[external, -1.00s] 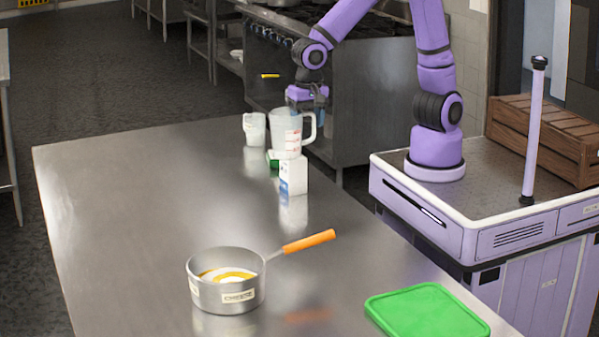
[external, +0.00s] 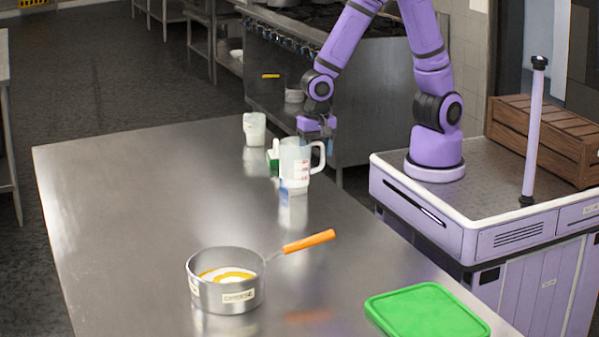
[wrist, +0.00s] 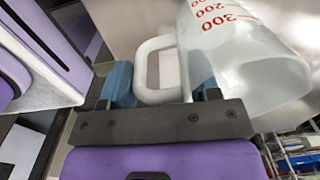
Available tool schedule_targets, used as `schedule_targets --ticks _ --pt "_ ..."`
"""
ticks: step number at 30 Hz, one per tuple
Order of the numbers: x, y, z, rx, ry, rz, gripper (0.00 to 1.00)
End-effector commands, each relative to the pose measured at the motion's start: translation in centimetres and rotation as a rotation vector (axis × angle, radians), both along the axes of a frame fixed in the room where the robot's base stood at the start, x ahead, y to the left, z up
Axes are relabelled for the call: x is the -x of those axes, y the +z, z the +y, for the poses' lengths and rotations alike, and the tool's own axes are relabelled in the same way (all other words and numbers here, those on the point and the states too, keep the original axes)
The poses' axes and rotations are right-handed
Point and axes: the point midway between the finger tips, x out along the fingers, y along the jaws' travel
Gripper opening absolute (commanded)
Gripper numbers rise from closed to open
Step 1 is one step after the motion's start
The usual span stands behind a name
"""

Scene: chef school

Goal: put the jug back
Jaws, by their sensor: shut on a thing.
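The jug (external: 294,163) is a translucent measuring jug with red marks, upright near the table's right edge in the external view. Its handle points right. My gripper (external: 318,134) is at the upper handle side and shut on the handle. In the wrist view the white handle (wrist: 143,72) lies between the blue fingertips of my gripper (wrist: 160,82), and the jug body (wrist: 240,65) fills the upper right. I cannot tell whether the jug's base touches the table.
A green item (external: 272,162) and a white cup (external: 254,129) stand close by. A pan (external: 224,281) and a green lid (external: 428,312) lie nearer. The table's (external: 130,210) left side is clear.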

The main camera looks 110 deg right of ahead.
Motion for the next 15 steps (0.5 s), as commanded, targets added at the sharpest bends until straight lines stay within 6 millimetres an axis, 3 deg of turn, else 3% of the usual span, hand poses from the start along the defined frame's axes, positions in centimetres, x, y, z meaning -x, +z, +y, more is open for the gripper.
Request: schedule_targets --ticks 3,8,15 --pt "0.0 -1.7 0.0 0.001 -0.001 0.002 0.19" --pt "-0.7 -2.5 -0.1 0.0 -0.002 -0.001 0.19" --pt "-5.3 -3.1 -0.6 0.001 -0.002 0.0 0.19"
